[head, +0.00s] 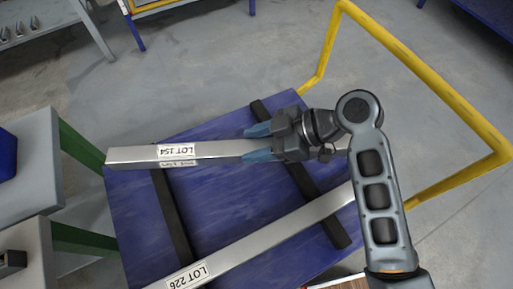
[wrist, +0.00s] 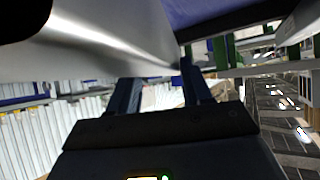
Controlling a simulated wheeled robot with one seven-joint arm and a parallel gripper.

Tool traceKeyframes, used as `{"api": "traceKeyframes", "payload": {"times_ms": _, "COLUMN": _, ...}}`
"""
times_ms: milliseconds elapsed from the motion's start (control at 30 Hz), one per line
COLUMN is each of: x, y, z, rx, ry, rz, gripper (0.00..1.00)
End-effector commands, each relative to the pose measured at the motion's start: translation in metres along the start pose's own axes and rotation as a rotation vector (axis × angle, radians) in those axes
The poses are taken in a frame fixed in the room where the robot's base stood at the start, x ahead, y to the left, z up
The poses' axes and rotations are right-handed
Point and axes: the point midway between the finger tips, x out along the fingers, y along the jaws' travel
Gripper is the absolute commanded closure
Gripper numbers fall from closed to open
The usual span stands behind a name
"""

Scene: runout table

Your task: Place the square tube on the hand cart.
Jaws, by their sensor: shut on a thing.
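A silver square tube (head: 215,150) labelled LOT 154 lies across the upper part of the blue hand cart deck (head: 225,203), its left end at the deck's left edge. My gripper (head: 254,143) is shut on this tube, with a blue finger on each side; the tube's right part is partly hidden behind my gripper and arm. In the wrist view the tube (wrist: 110,38) is large and close, beyond the fingers (wrist: 160,82). I cannot tell whether it touches the deck's dark strips (head: 172,212) or hangs just above them.
A second silver tube (head: 262,235) labelled LOT 226 lies on the deck in front, at a slight angle, its right end behind my arm. The cart's yellow handle (head: 425,77) rises at the right. Grey tables with green legs (head: 82,148) stand close at left.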

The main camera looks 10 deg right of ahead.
Motion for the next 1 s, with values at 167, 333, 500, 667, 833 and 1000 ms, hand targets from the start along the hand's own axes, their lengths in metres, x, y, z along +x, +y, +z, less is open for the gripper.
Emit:
{"api": "traceKeyframes", "payload": {"times_ms": 167, "x": 0.013, "y": 0.0, "z": 0.019, "rx": 0.003, "ry": 0.001, "rz": -0.001, "gripper": 1.0}}
{"api": "traceKeyframes", "payload": {"times_ms": 333, "x": 0.018, "y": 0.0, "z": 0.027, "rx": 0.0, "ry": 0.002, "rz": 0.001, "gripper": 1.0}}
{"api": "traceKeyframes", "payload": {"times_ms": 500, "x": 0.018, "y": -0.001, "z": 0.028, "rx": 0.002, "ry": -0.001, "rz": 0.0, "gripper": 0.47}}
{"api": "traceKeyframes", "payload": {"times_ms": 667, "x": 0.018, "y": -0.001, "z": 0.028, "rx": 0.002, "ry": -0.001, "rz": 0.0, "gripper": 0.32}}
{"api": "traceKeyframes", "payload": {"times_ms": 833, "x": 0.018, "y": -0.001, "z": 0.028, "rx": 0.001, "ry": -0.001, "rz": 0.0, "gripper": 0.24}}
{"api": "traceKeyframes", "payload": {"times_ms": 1000, "x": 0.017, "y": -0.001, "z": 0.028, "rx": 0.001, "ry": -0.001, "rz": 0.0, "gripper": 0.24}}
